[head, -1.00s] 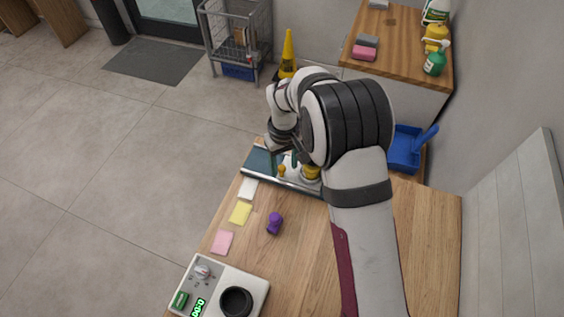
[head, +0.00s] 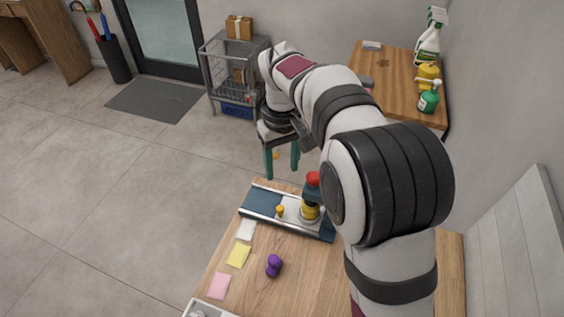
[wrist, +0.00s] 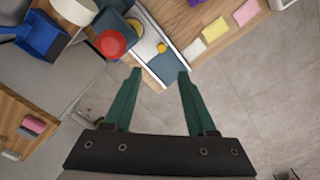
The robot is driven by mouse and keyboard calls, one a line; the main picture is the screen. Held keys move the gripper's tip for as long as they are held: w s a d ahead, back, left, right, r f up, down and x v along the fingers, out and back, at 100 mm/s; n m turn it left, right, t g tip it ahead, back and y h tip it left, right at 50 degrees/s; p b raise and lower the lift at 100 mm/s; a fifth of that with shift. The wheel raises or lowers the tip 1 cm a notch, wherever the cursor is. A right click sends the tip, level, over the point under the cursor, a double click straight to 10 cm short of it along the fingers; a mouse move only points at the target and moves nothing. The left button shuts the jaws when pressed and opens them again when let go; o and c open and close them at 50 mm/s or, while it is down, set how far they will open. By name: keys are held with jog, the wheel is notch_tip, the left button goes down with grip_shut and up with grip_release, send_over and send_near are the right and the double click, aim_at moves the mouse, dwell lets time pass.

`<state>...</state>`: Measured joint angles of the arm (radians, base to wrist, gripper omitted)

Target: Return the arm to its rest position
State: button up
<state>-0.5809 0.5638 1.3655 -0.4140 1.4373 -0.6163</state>
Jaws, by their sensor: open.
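My gripper (head: 281,160) hangs from my arm with its two green fingers pointing down, beyond the far edge of the wooden counter and above the floor. In the wrist view my gripper (wrist: 158,72) shows its fingers well apart with nothing between them. My arm is raised over the right side of the counter and hides part of it.
Sticky notes (head: 238,255) and a purple object (head: 274,265) lie nearer. A wire cart (head: 225,75) and a second counter (head: 385,75) stand behind.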

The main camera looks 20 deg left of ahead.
jog(key=shift+r, duration=0.25)
jog(key=s+d+r+m+y, duration=0.1)
jog(key=s+d+r+m, duration=0.3)
jog(key=d, duration=0.4)
jog(key=s+d+r+m, duration=0.1)
jog(key=s+d+m, duration=0.2)
jog(key=s+d, duration=0.35)
jog(key=s+d+f+m, duration=0.2)
jog(key=s+d+m, duration=0.1)
jog(key=s, duration=0.4)
jog(key=s+d+f+m, duration=0.2)
jog(key=s+d+m, duration=0.2)
jog(key=s, duration=0.4)
jog(key=shift+m+y, duration=0.3)
jog(key=shift+y, duration=0.1)
